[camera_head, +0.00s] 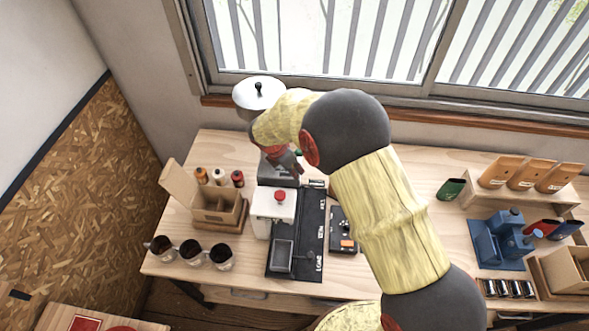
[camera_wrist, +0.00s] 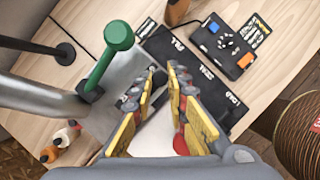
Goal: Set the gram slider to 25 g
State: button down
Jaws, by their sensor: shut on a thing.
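My gripper (camera_wrist: 167,74) points at the grey metal machine (camera_wrist: 120,88) in the wrist view, its yellow-padded fingers close together at the tips. They are shut on a small part at the machine's edge, which I take to be the gram slider; the fingertips hide most of it. No scale or gram reading is legible. A green-knobbed lever (camera_wrist: 118,37) stands on the machine left of the fingers. In the head view my gripper (camera_head: 283,160) is low over the machine (camera_head: 279,176), under the silver hopper lid (camera_head: 259,92), partly hidden by my arm.
A white unit with a red knob (camera_head: 280,195) stands in front of the machine. A black mat (camera_head: 311,240) and a control box (camera_head: 343,229) lie to the right. Cups (camera_head: 191,250) and a cardboard box (camera_head: 216,207) stand left. My arm covers the table's middle.

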aim_at(283, 173)
jog(key=a, duration=0.2)
jog(key=w+a, duration=0.1)
jog(key=a, duration=0.2)
jog(key=shift+a, duration=0.2)
jog(key=shift+d+r, duration=0.1)
jog(key=c, duration=1.8)
grip_release()
jog(key=shift+o, duration=0.3)
jog(key=v, duration=1.2)
